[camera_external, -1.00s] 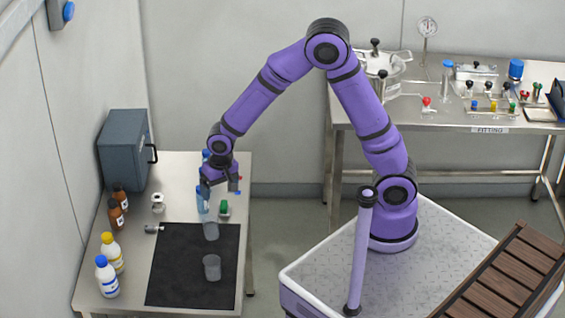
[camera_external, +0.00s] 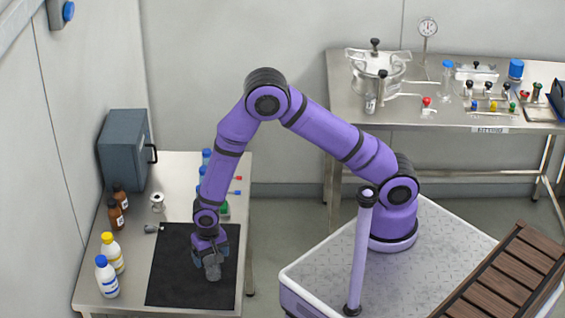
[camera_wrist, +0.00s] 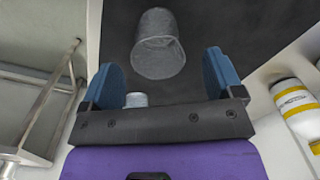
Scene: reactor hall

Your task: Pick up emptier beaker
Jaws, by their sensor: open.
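A clear grey beaker (camera_external: 213,270) stands on the black mat (camera_external: 170,275). My gripper (camera_external: 208,258) is open just above and behind it, partly covering it in the external view. In the wrist view this beaker (camera_wrist: 158,50) lies ahead of and between the blue fingers of my gripper (camera_wrist: 160,75), not clasped. A small pale rounded thing (camera_wrist: 136,99) shows at the palm's edge, mostly hidden; it may be the second beaker. In the external view my arm hides the second beaker's earlier place. I cannot tell the fill levels.
White bottles with a yellow cap (camera_external: 112,254) and a blue cap (camera_external: 106,277) stand left of the mat. Brown bottles (camera_external: 116,214) and a grey box (camera_external: 124,150) are further back. Blue-capped bottles (camera_external: 206,157) stand behind my arm. The mat's front left is clear.

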